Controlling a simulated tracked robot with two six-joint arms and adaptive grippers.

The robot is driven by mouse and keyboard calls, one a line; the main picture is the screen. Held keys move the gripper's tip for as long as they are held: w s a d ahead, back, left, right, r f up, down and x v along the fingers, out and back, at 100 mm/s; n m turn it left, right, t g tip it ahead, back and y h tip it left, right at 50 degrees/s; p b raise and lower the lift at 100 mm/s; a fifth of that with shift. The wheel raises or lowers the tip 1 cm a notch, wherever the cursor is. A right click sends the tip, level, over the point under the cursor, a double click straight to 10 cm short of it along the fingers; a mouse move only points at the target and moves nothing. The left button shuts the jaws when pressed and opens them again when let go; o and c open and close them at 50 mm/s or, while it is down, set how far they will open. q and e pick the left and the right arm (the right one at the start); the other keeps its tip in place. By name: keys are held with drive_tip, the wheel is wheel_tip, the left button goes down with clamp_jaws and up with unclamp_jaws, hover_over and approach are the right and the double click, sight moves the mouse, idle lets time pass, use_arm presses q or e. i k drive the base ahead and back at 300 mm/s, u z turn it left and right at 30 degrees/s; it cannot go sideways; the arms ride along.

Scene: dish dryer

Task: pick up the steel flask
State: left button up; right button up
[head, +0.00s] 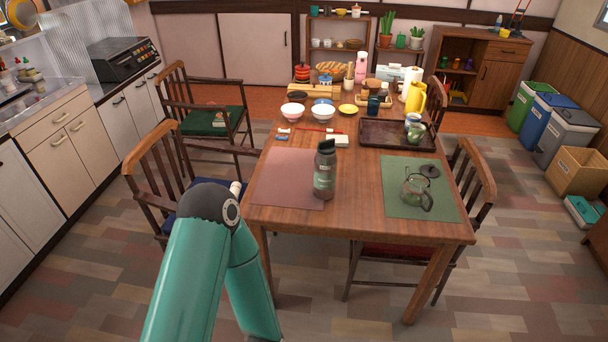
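The steel flask (324,174) stands upright near the front middle of the wooden table. It is grey-green with a dark lid and a pale label, and it stands at the right edge of a dusty-pink placemat (280,178). Nothing is touching it. One of my teal arms reaches up from the bottom of the head view, bends left of the table's front corner and folds back down. Neither of my grippers shows in this view.
A glass teapot (417,192) stands on a green placemat (398,203) right of the flask. A dark tray (385,134) lies behind it. Bowls, including a yellow one (348,109), and other tableware crowd the far half. Wooden chairs (155,165) flank the table (355,210).

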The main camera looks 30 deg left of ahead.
sight(325, 166)
drive_tip(key=u, duration=0.05)
drive_tip(key=i, duration=0.9)
